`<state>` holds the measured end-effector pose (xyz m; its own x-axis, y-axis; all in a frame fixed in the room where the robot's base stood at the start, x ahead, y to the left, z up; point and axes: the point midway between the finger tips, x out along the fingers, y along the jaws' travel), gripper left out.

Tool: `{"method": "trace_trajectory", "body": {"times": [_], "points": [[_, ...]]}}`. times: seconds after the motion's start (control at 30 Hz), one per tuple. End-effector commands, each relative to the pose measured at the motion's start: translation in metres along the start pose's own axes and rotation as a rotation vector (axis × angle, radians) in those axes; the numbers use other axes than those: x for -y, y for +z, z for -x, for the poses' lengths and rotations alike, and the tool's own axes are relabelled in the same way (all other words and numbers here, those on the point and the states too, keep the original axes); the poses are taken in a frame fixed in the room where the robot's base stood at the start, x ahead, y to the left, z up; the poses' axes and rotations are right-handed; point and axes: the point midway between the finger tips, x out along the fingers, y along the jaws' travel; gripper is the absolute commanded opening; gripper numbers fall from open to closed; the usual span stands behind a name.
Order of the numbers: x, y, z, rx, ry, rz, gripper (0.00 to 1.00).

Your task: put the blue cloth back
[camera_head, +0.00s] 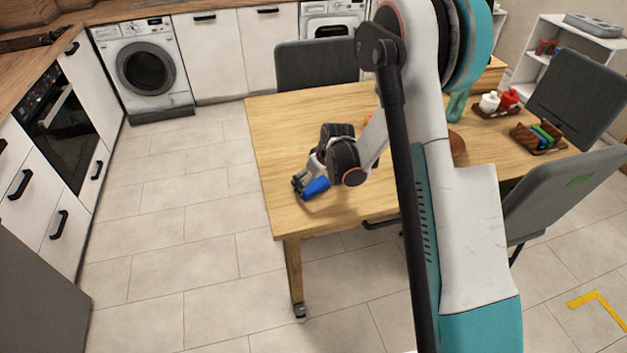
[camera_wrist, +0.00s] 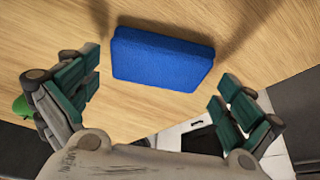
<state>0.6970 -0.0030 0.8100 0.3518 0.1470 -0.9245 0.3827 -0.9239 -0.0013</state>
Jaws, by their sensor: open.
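The blue cloth (camera_head: 316,188) lies near the front left corner of the wooden table (camera_head: 262,148). In the wrist view it is a thick, rectangular blue block (camera_wrist: 162,60) flat on the wood. My gripper (camera_head: 306,184) is over this corner, close to the cloth. In the wrist view my gripper (camera_wrist: 158,82) has its two green-padded fingers spread wide, one on each side, with the cloth beyond and between them. A gap shows between each finger and the cloth, and nothing is held. A brown holder (camera_head: 527,142) with blue and green items stands at the table's right.
A tray (camera_head: 487,112) with a white and a red bottle stands behind the holder. A dark chair (camera_head: 317,64) is behind the table, and a grey chair (camera_head: 568,190) is at its right. My arm hides the table's middle. Tiled floor is clear at left.

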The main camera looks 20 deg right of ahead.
Motion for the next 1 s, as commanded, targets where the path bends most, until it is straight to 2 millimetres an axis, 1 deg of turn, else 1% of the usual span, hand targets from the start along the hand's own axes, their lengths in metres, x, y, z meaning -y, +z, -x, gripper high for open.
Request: {"method": "trace_trajectory", "body": {"times": [0.03,0.3,0.4,0.53,0.77,0.83,0.87,0.97,1.0], "points": [[0.000,0.000,0.011,0.000,0.000,-0.001,1.00],[0.000,-0.001,0.067,0.000,0.000,0.000,1.00],[0.000,0.000,0.085,0.000,0.000,-0.001,1.00],[0.000,0.000,0.103,0.000,0.000,-0.001,1.00],[0.001,0.000,0.122,-0.002,0.003,-0.004,1.00],[0.004,-0.001,0.134,-0.005,0.009,-0.011,1.00],[0.006,-0.001,0.141,-0.007,0.012,-0.016,1.00],[0.014,-0.001,0.171,-0.017,0.027,-0.039,1.00],[0.018,0.000,0.185,-0.023,0.035,-0.051,1.00]]}}
